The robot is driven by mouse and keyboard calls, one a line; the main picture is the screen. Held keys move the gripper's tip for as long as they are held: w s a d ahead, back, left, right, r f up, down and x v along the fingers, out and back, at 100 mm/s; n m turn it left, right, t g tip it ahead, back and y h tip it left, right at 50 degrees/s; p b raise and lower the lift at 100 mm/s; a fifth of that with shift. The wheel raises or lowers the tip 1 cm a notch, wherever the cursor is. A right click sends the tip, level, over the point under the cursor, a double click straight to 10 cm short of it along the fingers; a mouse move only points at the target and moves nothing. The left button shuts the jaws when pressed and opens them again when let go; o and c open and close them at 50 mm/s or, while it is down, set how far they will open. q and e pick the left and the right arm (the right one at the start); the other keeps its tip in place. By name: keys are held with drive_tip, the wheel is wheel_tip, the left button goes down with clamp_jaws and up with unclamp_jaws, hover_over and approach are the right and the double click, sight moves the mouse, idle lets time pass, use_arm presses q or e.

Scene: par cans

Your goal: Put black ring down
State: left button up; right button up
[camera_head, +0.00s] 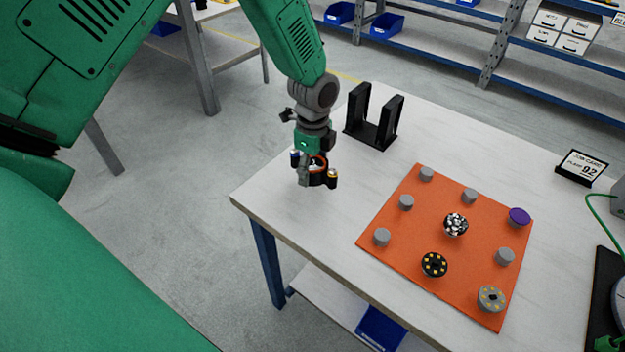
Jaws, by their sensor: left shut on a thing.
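My left gripper (316,178) reaches in from the top left, over the left end of the white table (285,215). It is shut on a black ring (321,178), whose inside shows orange; the fingers partly hide it. I cannot tell whether the ring touches the table. My right gripper is not in view.
An orange mat (400,243) carries several grey pegs, a purple-topped can (519,217), a speckled can (456,225) and a black can with yellow dots (434,265). A black upright holder (374,128) stands behind the gripper. The table's near left corner is bare.

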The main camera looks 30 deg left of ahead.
sight(317, 187)
use_arm(q)
drive_tip(key=shift+d+f, duration=0.25)
drive_tip(key=shift+d, duration=0.15)
drive_tip(key=shift+s+d+f, duration=0.1)
drive_tip(key=shift+d+f, duration=0.15)
drive_tip(key=shift+f, duration=0.25)
drive_tip(key=shift+d+f, duration=0.25)
drive_tip(key=shift+f, duration=0.2)
drive_tip(key=shift+d+f, duration=0.1)
drive_tip(key=shift+f, duration=0.3)
drive_tip(key=shift+a+f, duration=0.15)
drive_tip(key=shift+a, duration=0.25)
drive_tip(key=o, duration=0.8)
drive_tip(key=shift+a, duration=0.3)
drive_tip(key=shift+o, duration=1.4)
drive_tip(key=shift+a+f, duration=0.1)
drive_tip(key=shift+a, duration=0.15)
drive_tip(key=shift+d, duration=0.3)
drive_tip(key=r, duration=0.2)
drive_tip(key=d+r, duration=0.1)
drive_tip(key=r, duration=0.3)
drive_tip(key=a+r, duration=0.1)
drive_tip(key=r, duration=0.4)
drive_tip(key=shift+a+r, duration=0.15)
drive_tip(key=shift+r, duration=0.4)
drive_tip(key=shift+d+r, duration=0.1)
drive_tip(key=shift+d, duration=0.45)
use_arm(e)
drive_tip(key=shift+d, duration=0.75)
